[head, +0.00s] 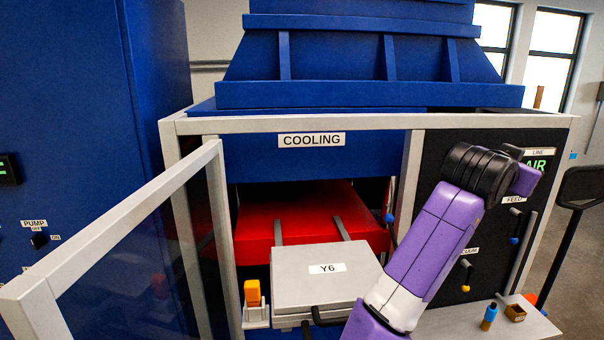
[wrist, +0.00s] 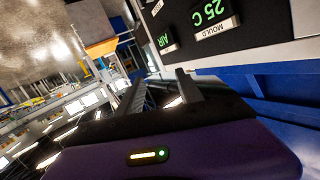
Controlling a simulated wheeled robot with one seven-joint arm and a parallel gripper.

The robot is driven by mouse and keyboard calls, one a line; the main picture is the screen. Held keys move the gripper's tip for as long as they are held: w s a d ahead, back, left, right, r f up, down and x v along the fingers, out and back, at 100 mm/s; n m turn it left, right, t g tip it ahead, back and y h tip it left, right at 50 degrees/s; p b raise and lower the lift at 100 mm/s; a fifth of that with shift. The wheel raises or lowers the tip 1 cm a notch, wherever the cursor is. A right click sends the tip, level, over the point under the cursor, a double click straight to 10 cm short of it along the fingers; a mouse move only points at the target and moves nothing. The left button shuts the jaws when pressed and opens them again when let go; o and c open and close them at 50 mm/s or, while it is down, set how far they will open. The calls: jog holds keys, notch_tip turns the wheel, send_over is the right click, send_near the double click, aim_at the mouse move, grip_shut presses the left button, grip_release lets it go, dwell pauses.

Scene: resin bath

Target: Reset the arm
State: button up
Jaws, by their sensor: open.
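My arm (head: 432,245) is purple with a black joint and rises from the bottom edge of the head view, leaning up and right in front of the black panel. My gripper (wrist: 160,92) shows in the wrist view as two dark fingers standing apart, with nothing between them. I cannot make out its fingertips in the head view. The wrist view is tilted and shows the panel's green displays, AIR and MOULD 25 C, at the upper right.
A grey Y6 mould (head: 326,275) with a black handle sits before the red slab (head: 300,215) under the COOLING sign (head: 311,140). A clear framed door (head: 130,250) stands open at left. An orange block (head: 252,292) and a small blue-capped bottle (head: 489,317) sit in front.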

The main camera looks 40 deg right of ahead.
jog(key=w+a+r+n+t+h, duration=0.2)
jog(key=w+a+n+t+h, duration=0.2)
jog(key=w+a+n+t, duration=0.55)
jog(key=w+a+f+n+t+y, duration=0.2)
jog(key=a+f+n+t+y, duration=0.35)
jog(key=a, duration=0.35)
jog(key=w+a+f+n+t+y, duration=0.1)
jog(key=a+f+n+t+y, duration=0.45)
jog(key=a, duration=0.45)
jog(key=s+a+f+n+y, duration=0.1)
jog(key=s+a+f+y, duration=0.6)
jog(key=s+a+f, duration=0.5)
jog(key=s+a+f+g+y, duration=0.1)
jog(key=s+a+f+g, duration=0.1)
jog(key=s+a+f, duration=0.2)
jog(key=s+a+f+m+g, duration=0.1)
jog(key=s+a+f+g, duration=0.2)
jog(key=s+a+f, duration=0.2)
jog(key=s+f, duration=0.3)
jog(key=s, duration=0.3)
jog(key=shift+s+f+g+y, duration=0.2)
jog(key=shift+g+y, duration=0.15)
jog(key=shift+y, duration=0.05)
